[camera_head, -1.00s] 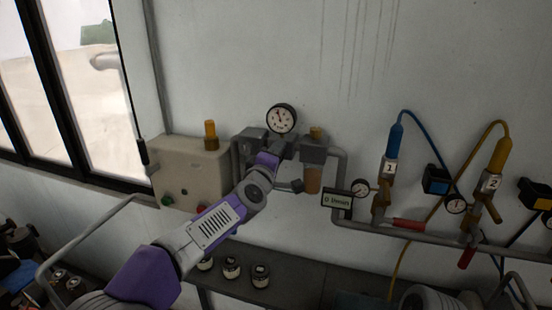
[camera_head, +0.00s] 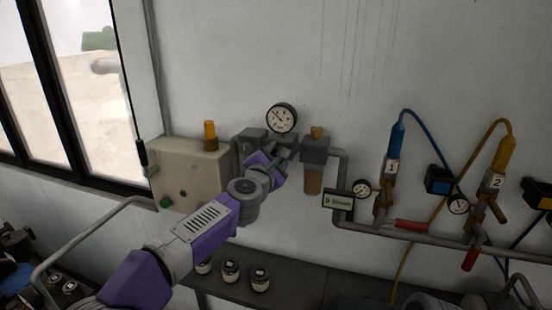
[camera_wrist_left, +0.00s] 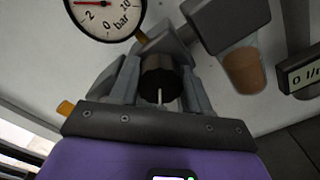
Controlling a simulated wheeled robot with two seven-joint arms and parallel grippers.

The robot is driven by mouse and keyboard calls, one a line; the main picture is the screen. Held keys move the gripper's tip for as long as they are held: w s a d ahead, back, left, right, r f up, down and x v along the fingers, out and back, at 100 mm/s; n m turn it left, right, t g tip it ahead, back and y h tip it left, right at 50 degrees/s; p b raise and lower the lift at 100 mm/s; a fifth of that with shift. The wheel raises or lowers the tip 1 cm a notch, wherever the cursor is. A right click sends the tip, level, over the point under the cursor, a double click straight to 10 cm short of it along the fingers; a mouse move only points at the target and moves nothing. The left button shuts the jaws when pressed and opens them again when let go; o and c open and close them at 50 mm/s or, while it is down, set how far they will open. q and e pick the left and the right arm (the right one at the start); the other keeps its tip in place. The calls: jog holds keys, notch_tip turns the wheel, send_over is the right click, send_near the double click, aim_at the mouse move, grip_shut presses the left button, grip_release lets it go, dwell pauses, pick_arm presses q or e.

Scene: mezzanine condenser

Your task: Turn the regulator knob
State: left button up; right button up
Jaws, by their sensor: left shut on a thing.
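The regulator knob (camera_wrist_left: 158,72) is a dark ribbed cylinder with a pale line on its face, seen in the left wrist view. My left gripper (camera_wrist_left: 161,84) is shut on it, with one grey finger on each side. In the head view my left gripper (camera_head: 276,158) reaches the regulator below the pressure gauge, and my wrist and fingers hide the knob. The round white gauge (camera_head: 282,118) has a red needle pointing up and left. It also shows in the left wrist view (camera_wrist_left: 106,14), cut off at the top, with the needle near the 2.
A filter bowl (camera_head: 313,180) hangs right of the regulator, and a beige box (camera_head: 188,172) is on the left. A small display (camera_head: 338,201), pipes and valves 1 (camera_head: 385,190) and 2 (camera_head: 487,203) lie further right. Several jars stand on the shelf (camera_head: 300,279) below.

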pick_arm(q)
jog(key=n+b, duration=0.1)
jog(key=n, duration=0.4)
jog(key=shift+n, duration=0.3)
dwell(0.4)
jog(key=o, duration=1)
jog(key=shift+o, duration=0.2)
jog(key=shift+s+a+b, duration=0.25)
jog(key=shift+s+b, duration=0.2)
jog(key=shift+s, duration=0.2)
jog(key=b+v, duration=0.2)
jog(key=v, duration=0.4)
jog(key=shift+s, duration=0.1)
